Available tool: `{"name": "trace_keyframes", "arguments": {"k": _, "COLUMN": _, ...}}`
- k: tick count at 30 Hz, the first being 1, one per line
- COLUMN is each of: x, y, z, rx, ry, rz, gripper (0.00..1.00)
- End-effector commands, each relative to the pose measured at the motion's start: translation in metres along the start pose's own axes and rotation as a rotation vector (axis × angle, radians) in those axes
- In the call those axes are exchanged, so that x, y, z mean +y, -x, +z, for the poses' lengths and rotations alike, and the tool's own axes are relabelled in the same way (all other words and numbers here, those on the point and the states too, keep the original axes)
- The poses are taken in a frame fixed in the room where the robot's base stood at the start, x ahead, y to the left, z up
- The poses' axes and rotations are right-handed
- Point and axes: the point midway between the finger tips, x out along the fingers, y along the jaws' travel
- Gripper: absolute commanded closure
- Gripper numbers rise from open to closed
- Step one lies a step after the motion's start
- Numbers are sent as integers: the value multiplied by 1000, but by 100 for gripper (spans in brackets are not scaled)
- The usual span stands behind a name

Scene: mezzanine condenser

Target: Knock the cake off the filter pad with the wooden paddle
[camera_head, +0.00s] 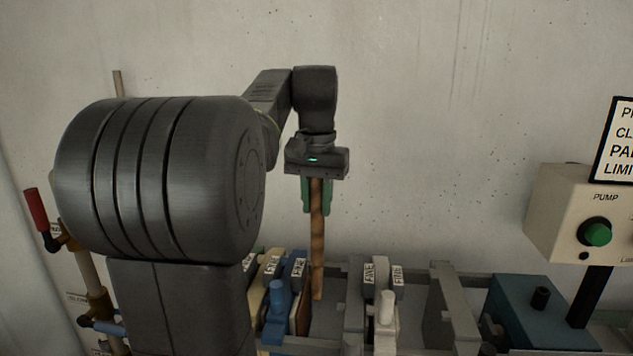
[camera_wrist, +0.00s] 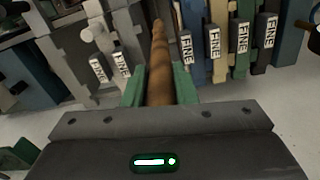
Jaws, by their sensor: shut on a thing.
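My gripper (camera_head: 316,203) has green fingers and is shut on the wooden paddle (camera_head: 317,250), which hangs almost straight down. The paddle's lower end is in the gap between two groups of filter plates. In the wrist view my gripper (camera_wrist: 160,84) holds the round brown paddle (camera_wrist: 159,60), which points away from the camera. A brown layer (camera_head: 303,314), which looks like the cake, shows on the gap side of the blue plate (camera_head: 276,310), just left of the paddle tip. Whether the paddle touches it I cannot tell. The pad behind it is hidden.
Grey plates (camera_head: 356,300) and a white-handled plate (camera_head: 386,315) stand right of the gap. A grey end frame (camera_head: 447,300) and a blue box (camera_head: 535,310) stand farther right. A pump box (camera_head: 580,215) with a green button is at the right. The wall behind is bare.

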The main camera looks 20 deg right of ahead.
Motion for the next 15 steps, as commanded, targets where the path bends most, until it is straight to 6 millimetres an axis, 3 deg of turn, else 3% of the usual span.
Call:
{"name": "trace_keyframes", "arguments": {"k": 3, "x": 0, "y": -22, "z": 0, "rx": 0, "ry": 0, "rz": 0, "gripper": 98}}
{"name": "trace_keyframes", "arguments": {"k": 15, "x": 0, "y": -77, "z": 0, "rx": 0, "ry": 0, "rz": 0, "gripper": 98}}
